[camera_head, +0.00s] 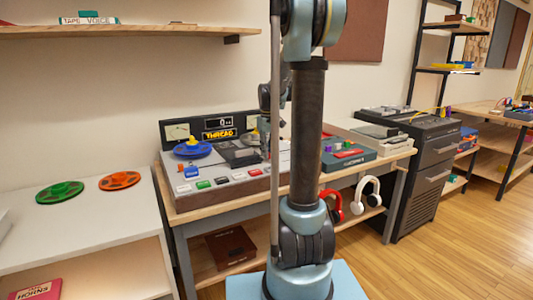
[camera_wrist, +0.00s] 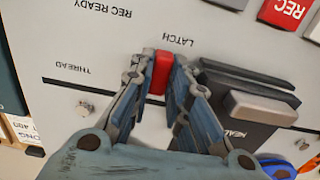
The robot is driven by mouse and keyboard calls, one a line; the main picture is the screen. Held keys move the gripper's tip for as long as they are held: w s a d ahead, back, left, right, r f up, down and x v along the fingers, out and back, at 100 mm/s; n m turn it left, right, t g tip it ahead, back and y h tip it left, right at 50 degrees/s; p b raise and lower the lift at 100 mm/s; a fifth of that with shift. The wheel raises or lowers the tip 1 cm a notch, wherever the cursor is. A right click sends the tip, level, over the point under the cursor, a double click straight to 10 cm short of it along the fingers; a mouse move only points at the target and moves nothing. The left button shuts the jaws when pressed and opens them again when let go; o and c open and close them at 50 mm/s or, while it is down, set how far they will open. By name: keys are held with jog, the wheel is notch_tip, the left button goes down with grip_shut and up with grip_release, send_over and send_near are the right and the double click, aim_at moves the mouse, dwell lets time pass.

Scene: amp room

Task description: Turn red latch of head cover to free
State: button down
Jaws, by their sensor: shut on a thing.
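The red latch (camera_wrist: 161,72) stands out from the pale tape machine panel in the wrist view, just below the printed word LATCH. My gripper (camera_wrist: 159,80) has its two fingertips on either side of the latch and is shut on it. The dark head cover (camera_wrist: 232,110), with a light grey block on it, lies right beside the latch. In the head view the tape machine (camera_head: 225,186) stands on the wooden bench and the dark head cover (camera_head: 238,153) shows on its top.
A blue reel (camera_head: 193,149) sits on the machine's left, also at the wrist view's lower right (camera_wrist: 278,168). Green (camera_head: 60,192) and orange (camera_head: 120,181) reels lie on the left table. Red (camera_head: 333,207) and white (camera_head: 365,195) headphones hang below the bench front. Open floor lies at right.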

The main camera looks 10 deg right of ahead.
dwell(0.3)
jog(key=c, duration=1.5)
grip_release()
notch_tip(320, 180, up, 12)
jog(key=shift+f, duration=0.1)
jog(key=s+f+m, duration=0.1)
jog(key=s+f, duration=0.6)
jog(key=s, duration=0.4)
jog(key=s+a+f+m+t, duration=0.1)
jog(key=s+f, duration=0.6)
jog(key=s, duration=0.4)
jog(key=s+f+m+t, duration=0.1)
jog(key=s+f, duration=0.6)
jog(key=s, duration=0.4)
jog(key=shift+s+a+m, duration=0.2)
jog(key=shift+s+m, duration=0.1)
jog(key=shift+s, duration=0.05)
